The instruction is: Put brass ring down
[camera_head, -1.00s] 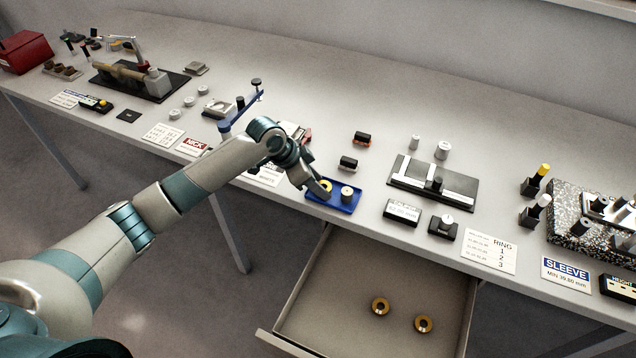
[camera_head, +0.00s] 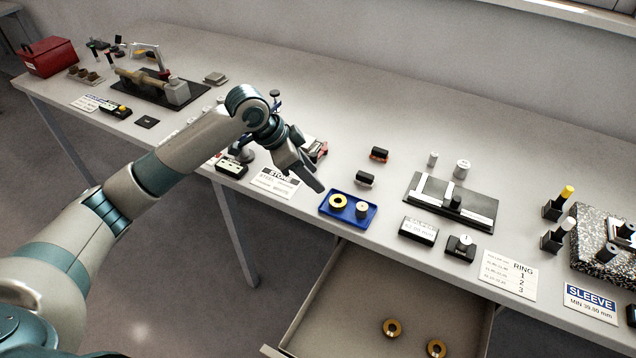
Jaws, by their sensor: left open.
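A brass ring (camera_head: 338,201) lies flat in the left part of the blue tray (camera_head: 349,221), next to a small grey cylinder (camera_head: 362,209). Two more brass-coloured rings, one on the left (camera_head: 392,328) and one on the right (camera_head: 436,348), lie in the open drawer (camera_head: 345,300) below the table's front edge. My left gripper (camera_head: 316,182) is open and empty, above and to the left of the tray, apart from the ring. My right gripper is not in view.
A STONE card (camera_head: 276,182) lies left of the tray.

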